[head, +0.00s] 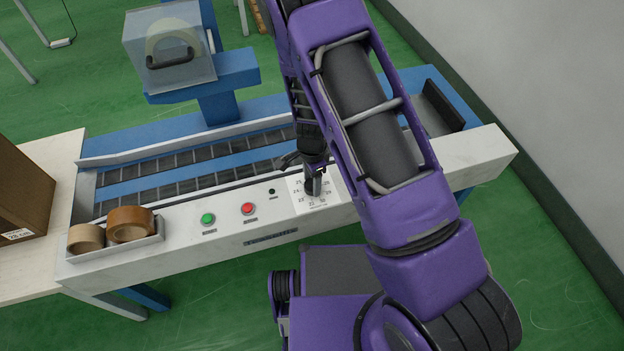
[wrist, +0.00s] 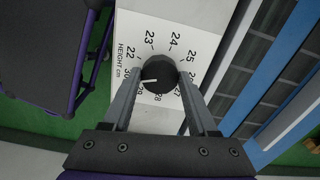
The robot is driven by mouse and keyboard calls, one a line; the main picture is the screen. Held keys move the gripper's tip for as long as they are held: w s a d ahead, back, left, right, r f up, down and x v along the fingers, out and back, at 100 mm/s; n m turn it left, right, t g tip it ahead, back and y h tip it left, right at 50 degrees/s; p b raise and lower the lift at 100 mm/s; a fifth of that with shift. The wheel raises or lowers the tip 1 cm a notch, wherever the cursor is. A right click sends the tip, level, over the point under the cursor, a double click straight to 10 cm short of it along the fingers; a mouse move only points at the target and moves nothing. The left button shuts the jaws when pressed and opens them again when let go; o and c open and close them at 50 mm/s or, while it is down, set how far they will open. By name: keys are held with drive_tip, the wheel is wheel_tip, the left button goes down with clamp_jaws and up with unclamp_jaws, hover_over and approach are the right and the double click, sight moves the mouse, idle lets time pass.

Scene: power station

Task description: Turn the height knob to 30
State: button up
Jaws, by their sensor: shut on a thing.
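The height knob (wrist: 158,72) is round and black with a white pointer line, on a white dial plate (wrist: 125,28) marked "HEIGHT cm". In the wrist view the pointer aims left and slightly down, about between 29 and 30. My gripper (wrist: 160,77) has a finger on each side of the knob and is shut on it. In the head view my gripper (head: 314,182) stands over the dial plate (head: 302,206), covering part of the knob and some numbers.
A green button (head: 208,218), a red button (head: 248,209) and a small black control (head: 272,191) lie left of the dial on the machine's front panel. Tape rolls (head: 130,223) sit in a tray at the left end. A cardboard box (head: 20,195) stands farther left. The conveyor (head: 190,163) runs behind.

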idle(0.3)
drive_tip(key=o, duration=1.4)
wheel_tip(320, 180, up, 18)
drive_tip(key=p, duration=0.4)
drive_tip(key=shift+f, duration=0.25)
